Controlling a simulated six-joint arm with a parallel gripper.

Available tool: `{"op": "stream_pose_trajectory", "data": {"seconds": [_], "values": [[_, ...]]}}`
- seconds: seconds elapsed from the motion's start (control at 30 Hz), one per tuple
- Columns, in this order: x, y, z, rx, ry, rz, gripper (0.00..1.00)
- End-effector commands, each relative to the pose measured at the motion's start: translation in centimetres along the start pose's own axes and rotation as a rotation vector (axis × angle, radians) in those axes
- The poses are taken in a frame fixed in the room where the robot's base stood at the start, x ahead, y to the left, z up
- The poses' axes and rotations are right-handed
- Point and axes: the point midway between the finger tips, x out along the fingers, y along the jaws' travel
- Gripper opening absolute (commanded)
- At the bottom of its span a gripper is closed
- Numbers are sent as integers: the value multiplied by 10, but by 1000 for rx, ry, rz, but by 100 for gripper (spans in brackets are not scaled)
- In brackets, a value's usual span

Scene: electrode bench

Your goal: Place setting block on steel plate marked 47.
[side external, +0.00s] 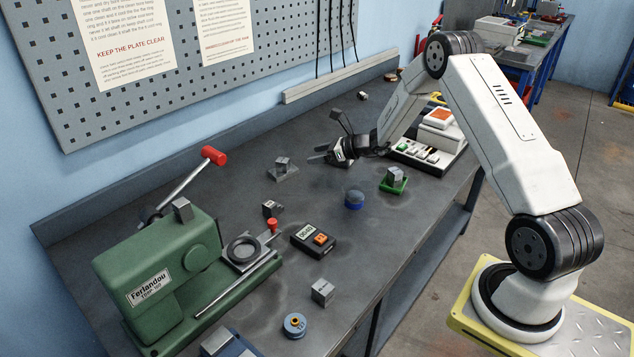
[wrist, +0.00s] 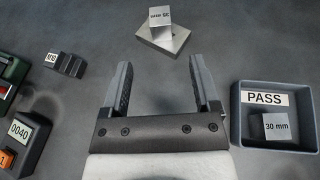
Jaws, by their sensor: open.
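A bare-metal block (wrist: 161,19) with a small label that I cannot read for sure sits on a flat steel plate (wrist: 172,42) in the wrist view. No 47 can be read on the plate. In the side view this block (side external: 283,162) and plate (side external: 286,175) stand at mid-bench. My gripper (side external: 318,155) is to the right of them in the side view. In the wrist view my gripper (wrist: 160,88) is open, nothing is between its fingers, and the plate lies beyond the fingertips. Which block is the setting block I cannot tell.
A tray marked PASS (wrist: 237,110) holds a 30 mm block (wrist: 276,126). A dark M10 piece (wrist: 67,63) and a timer (side external: 313,240) lie nearby.

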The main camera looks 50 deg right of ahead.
Motion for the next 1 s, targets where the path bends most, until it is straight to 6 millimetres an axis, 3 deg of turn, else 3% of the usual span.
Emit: {"op": "stream_pose_trajectory", "data": {"seconds": [0.17, 0.27, 0.57, 0.8, 1.0], "values": [[0, 8, 2, -28, 18, 21, 79], [1, 23, 4, -82, 51, 60, 79], [-13, 110, 10, -457, 239, 313, 79], [-48, 180, 6, -875, 378, 563, 79], [-84, 222, 0, -1251, 448, 760, 79]]}}
